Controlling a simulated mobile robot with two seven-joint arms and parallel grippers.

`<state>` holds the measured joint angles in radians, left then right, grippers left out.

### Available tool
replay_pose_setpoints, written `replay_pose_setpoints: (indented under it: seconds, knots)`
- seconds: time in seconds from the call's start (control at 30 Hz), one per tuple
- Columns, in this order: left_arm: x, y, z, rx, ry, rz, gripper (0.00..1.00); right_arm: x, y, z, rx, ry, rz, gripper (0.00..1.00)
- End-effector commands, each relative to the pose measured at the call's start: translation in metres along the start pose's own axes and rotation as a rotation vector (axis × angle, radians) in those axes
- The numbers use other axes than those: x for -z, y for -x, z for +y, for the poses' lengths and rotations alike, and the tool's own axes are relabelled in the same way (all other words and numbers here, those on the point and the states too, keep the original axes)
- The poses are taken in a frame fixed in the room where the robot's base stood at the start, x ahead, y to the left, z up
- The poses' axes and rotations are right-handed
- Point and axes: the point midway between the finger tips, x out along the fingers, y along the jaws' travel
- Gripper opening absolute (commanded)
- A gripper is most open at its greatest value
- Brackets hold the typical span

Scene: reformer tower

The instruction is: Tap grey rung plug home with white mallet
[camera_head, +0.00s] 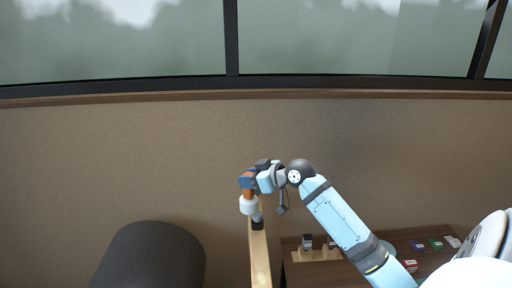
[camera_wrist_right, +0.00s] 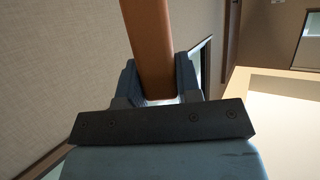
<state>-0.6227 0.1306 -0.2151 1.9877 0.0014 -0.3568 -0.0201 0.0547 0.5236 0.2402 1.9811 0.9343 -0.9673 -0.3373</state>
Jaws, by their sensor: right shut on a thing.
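My right gripper (camera_head: 252,181) is shut on the orange-brown handle of the white mallet (camera_head: 249,205). The handle (camera_wrist_right: 150,45) also shows in the right wrist view between the two fingers of the right gripper (camera_wrist_right: 156,75). The mallet's white head hangs low beside the far end of a pale wooden rail (camera_head: 260,265). A small grey piece with a dark base, seemingly the grey rung plug (camera_head: 258,217), stands at that rail end, just right of the white head. I cannot tell whether they touch. My left gripper is out of view.
A dark rounded pad (camera_head: 152,255) is left of the rail. A brown table (camera_head: 322,273) at right bears a wooden holder (camera_head: 318,255) with dark pieces and several small coloured boxes. A beige wall (camera_head: 130,150) with windows above stands behind. The space between pad and rail looks clear.

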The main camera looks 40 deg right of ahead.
Motion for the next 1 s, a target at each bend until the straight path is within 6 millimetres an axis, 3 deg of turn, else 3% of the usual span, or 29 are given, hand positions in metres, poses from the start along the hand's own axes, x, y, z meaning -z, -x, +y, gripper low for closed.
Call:
replay_pose_setpoints:
  seconds: [0.03, 0.1, 0.27, 0.7, 1.0]
  knots:
    - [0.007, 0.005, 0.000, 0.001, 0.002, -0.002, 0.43, 0.014, 0.009, 0.014, 0.002, 0.004, 0.000, 0.00]
    - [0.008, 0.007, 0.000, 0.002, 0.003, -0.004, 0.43, 0.022, 0.015, 0.026, 0.008, 0.006, -0.001, 0.00]
    - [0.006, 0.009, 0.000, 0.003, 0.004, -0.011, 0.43, 0.030, 0.023, 0.038, 0.016, 0.004, 0.001, 0.00]
    - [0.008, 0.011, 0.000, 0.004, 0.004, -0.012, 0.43, 0.032, 0.024, 0.039, 0.015, 0.003, 0.002, 0.00]
    - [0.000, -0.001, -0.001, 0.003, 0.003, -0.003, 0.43, 0.008, 0.014, 0.038, 0.016, 0.001, 0.001, 0.00]
